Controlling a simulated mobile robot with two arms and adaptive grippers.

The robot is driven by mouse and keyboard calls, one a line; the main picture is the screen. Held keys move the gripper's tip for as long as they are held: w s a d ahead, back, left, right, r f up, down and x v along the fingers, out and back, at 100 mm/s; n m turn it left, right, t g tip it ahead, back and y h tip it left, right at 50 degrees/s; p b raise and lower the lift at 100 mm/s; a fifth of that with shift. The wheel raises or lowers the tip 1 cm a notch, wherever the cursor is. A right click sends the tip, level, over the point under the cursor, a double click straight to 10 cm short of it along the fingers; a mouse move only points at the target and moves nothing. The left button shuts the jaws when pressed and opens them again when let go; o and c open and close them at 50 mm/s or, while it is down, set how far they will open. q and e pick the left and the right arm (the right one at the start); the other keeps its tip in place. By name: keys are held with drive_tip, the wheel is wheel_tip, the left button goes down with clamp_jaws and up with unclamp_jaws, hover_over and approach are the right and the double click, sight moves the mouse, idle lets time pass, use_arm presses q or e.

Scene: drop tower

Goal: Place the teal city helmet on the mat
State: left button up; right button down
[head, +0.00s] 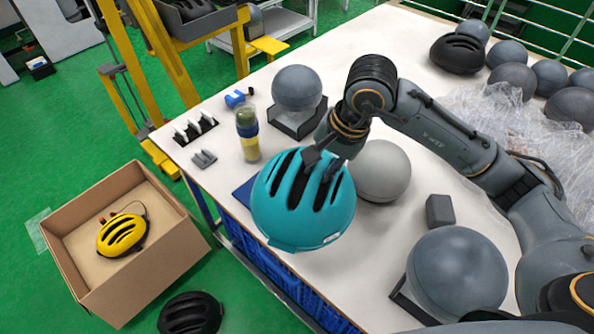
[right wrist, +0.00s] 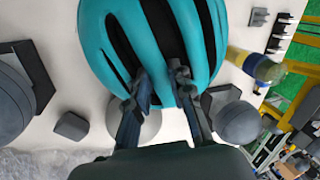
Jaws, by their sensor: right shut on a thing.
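The teal city helmet (head: 304,205) has dark vents and hangs in my right gripper (head: 325,160) over the table's front edge. In the right wrist view the helmet (right wrist: 110,38) fills the top, and the fingers of the gripper (right wrist: 165,85) reach into its vents and are shut on it. A dark blue flat piece (head: 243,190), perhaps the mat, shows just left of the helmet on the table; most of it is hidden behind the helmet. My left gripper is not in view.
Grey head forms on stands (head: 297,88) and (head: 457,270) stand behind and right of the helmet, with a pale grey ball (head: 383,170) close by. A bottle (head: 247,135) stands to the left. A cardboard box (head: 185,225) with a yellow helmet (head: 122,236) is on the floor.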

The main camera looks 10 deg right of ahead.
drive_tip(key=w+f+p, duration=0.1)
drive_tip(key=w+f, duration=0.1)
drive_tip(key=w, duration=0.1)
drive_tip(key=w+a+f+p, duration=0.1)
drive_tip(key=w+f, duration=0.2)
drive_tip(key=w, duration=0.1)
drive_tip(key=w+f+p, duration=0.1)
drive_tip(key=w+f, duration=0.2)
drive_tip(key=shift+w+a+f+p, duration=0.1)
drive_tip(key=shift+w+a+p, duration=0.05)
drive_tip(key=shift+a+p, duration=0.15)
drive_tip(key=shift+w+d+f+p, duration=0.1)
drive_tip(key=shift+f+p, duration=0.6)
drive_tip(key=shift+f, duration=1.05)
drive_tip(key=c, duration=1.2)
unclamp_jaws()
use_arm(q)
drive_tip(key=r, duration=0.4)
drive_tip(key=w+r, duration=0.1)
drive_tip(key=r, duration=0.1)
use_arm(e)
drive_tip(key=shift+o, duration=0.2)
